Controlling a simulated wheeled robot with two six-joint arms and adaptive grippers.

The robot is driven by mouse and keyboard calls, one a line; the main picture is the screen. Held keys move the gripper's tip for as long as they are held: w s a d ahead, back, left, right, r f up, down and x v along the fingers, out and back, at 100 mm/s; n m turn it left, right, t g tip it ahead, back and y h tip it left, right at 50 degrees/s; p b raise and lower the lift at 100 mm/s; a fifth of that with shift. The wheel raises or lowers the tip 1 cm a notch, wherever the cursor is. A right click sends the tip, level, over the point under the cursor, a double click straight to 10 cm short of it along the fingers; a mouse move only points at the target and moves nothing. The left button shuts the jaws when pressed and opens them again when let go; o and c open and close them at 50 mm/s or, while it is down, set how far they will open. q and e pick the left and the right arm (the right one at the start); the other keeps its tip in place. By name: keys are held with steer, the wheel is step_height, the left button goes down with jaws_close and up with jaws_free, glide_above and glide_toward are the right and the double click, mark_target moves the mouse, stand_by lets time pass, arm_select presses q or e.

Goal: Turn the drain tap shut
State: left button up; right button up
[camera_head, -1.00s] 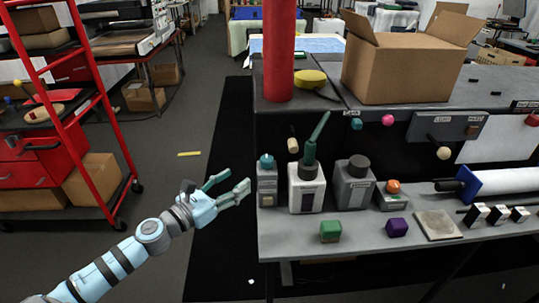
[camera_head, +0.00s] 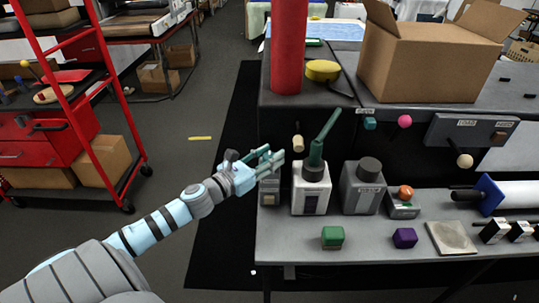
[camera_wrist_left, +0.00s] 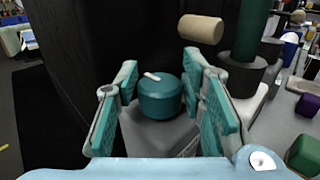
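A round teal knob (camera_wrist_left: 160,100) with a white mark on top sits on a small grey box at the left end of the bench. It is the likely drain tap; I cannot read a label on it. The box (camera_head: 269,192) shows partly in the head view, where my left gripper hides the knob. My left gripper (camera_head: 275,160) is open over the box. In the left wrist view its teal-padded fingers (camera_wrist_left: 163,82) stand on either side of the knob, with gaps between pads and knob. My right gripper is not in view.
A white unit (camera_head: 311,193) with a tall green lever (camera_head: 325,135) stands just right of the knob. A wooden peg (camera_head: 298,144) sticks out behind, close to the fingers. A grey unit (camera_head: 363,188), a green block (camera_head: 332,237) and a purple block (camera_head: 404,238) are farther right.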

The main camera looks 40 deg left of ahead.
arm_select(q)
steer(key=shift+w+f, duration=0.1)
steer(key=c, duration=0.6)
